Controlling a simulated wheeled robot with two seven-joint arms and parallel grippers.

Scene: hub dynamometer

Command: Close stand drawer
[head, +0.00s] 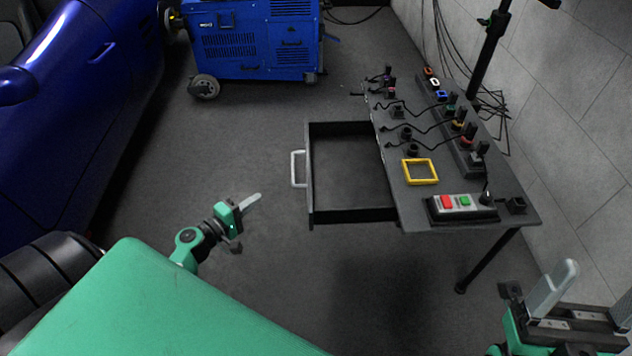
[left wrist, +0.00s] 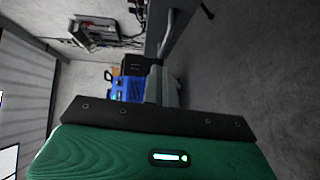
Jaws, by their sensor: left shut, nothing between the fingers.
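The stand drawer (head: 350,214) is black, empty and pulled out to the left from under the stand's dark top (head: 410,197). Its silver handle (head: 297,169) is on the drawer's left-facing front. My left gripper (head: 252,200) is shut and empty, left of the handle and a little lower in the head view, apart from it. Its closed grey fingers also show in the left wrist view (left wrist: 156,86). My right gripper (head: 588,300) is at the lower right, its two fingers apart with nothing seen between them.
A blue wheeled machine (head: 255,40) stands at the back and a blue car (head: 85,90) at the left. The floor left of the drawer is clear.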

